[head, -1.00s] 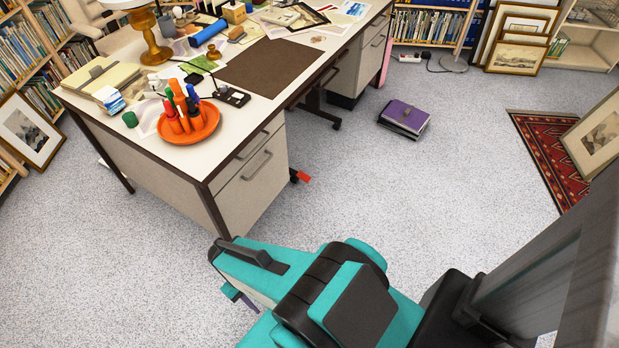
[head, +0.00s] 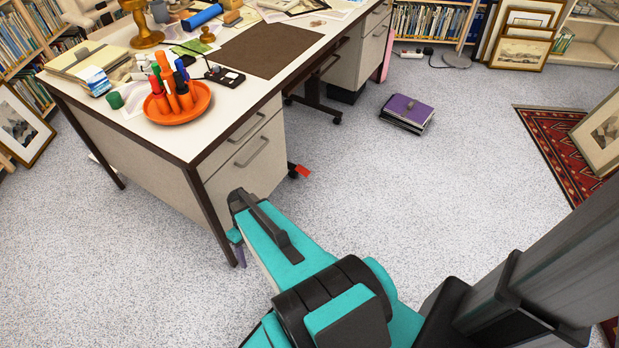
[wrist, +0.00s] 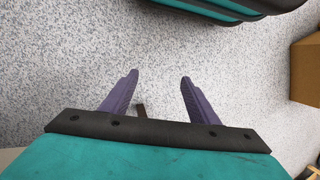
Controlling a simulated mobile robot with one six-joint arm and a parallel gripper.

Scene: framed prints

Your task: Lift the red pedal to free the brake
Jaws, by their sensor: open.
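The red pedal (head: 303,171) is a small red tab low at the floor, beside a dark caster near the right side of the desk's drawer unit, in the head view. I cannot make it out in the wrist view. My gripper (wrist: 160,77) is open and empty in the wrist view, its two purple fingers apart over speckled floor. In the head view my arm reaches toward the desk's near corner, left of and nearer than the pedal, and mostly hides the fingers.
The desk (head: 160,143) has a dark leg at its near corner, close to my arm's end. An orange pen tray (head: 178,112) stands on top. A purple binder stack (head: 407,112) lies on the floor to the right. Clear floor lies between the pedal and the rug (head: 560,140).

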